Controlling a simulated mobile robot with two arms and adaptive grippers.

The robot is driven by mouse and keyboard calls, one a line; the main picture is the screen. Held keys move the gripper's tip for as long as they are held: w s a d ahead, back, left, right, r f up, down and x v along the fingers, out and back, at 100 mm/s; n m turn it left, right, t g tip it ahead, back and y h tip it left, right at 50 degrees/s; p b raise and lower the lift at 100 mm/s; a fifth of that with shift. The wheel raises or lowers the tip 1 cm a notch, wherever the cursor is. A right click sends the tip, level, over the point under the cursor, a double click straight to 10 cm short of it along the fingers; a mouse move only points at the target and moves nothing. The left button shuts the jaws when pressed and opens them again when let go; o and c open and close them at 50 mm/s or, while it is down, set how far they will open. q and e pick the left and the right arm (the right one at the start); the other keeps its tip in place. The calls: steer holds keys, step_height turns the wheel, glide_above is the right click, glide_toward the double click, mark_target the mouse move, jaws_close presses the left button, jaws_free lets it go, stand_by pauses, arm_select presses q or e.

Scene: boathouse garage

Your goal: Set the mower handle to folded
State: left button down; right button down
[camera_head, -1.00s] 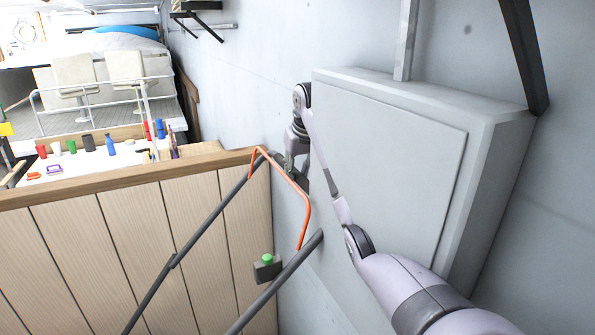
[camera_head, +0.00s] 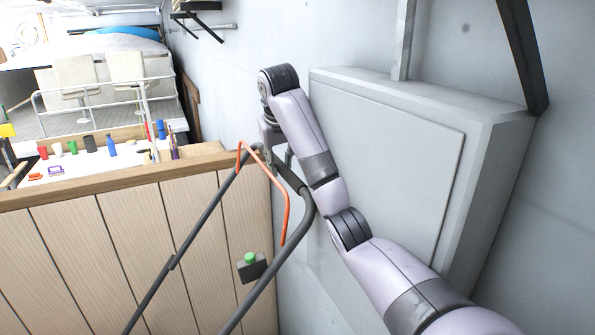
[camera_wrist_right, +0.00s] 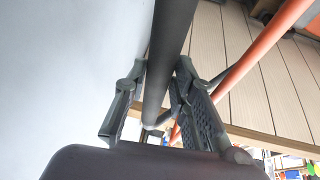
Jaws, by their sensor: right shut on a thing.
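The mower handle (camera_head: 262,285) is a dark grey tube frame with two long side bars, rising from the bottom of the head view to a top crossbar. An orange bail bar (camera_head: 286,205) runs along its upper end, and a small box with a green button (camera_head: 250,259) sits by the near side bar. The mower body and my left gripper are out of view.
A grey wall cabinet (camera_head: 400,150) stands right behind my right arm. A wood-panelled bench (camera_head: 130,235) stands left of and behind the handle, with bottles and cups on top. A pale wall (camera_head: 260,50) rises behind.

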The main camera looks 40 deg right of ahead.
steer(key=shift+h, duration=0.7)
steer(key=a+r, duration=0.1)
steer(key=a, duration=0.1)
steer(key=w+a+r, duration=0.1)
steer(key=a+r, duration=0.2)
steer(key=a, duration=0.1)
steer(key=shift+w+r, duration=0.3)
steer(key=shift+r, duration=0.05)
steer(key=w+a+r+h, duration=0.1)
steer(key=a+r, duration=0.1)
steer(key=a, duration=0.3)
steer(key=w+a+r+h, duration=0.1)
steer(key=a+r, duration=0.1)
steer(key=a, duration=0.4)
steer(key=shift+w+r+n+h, duration=0.3)
steer(key=shift+r+n, duration=0.05)
steer(key=shift+n, duration=0.05)
steer(key=c, duration=1.8)
jaws_free()
steer(key=shift+o, duration=1.1)
steer(key=shift+a+f+g, duration=0.1)
steer(key=shift+a+g, duration=0.1)
steer(key=shift+g, duration=0.1)
steer(key=v, duration=1.2)
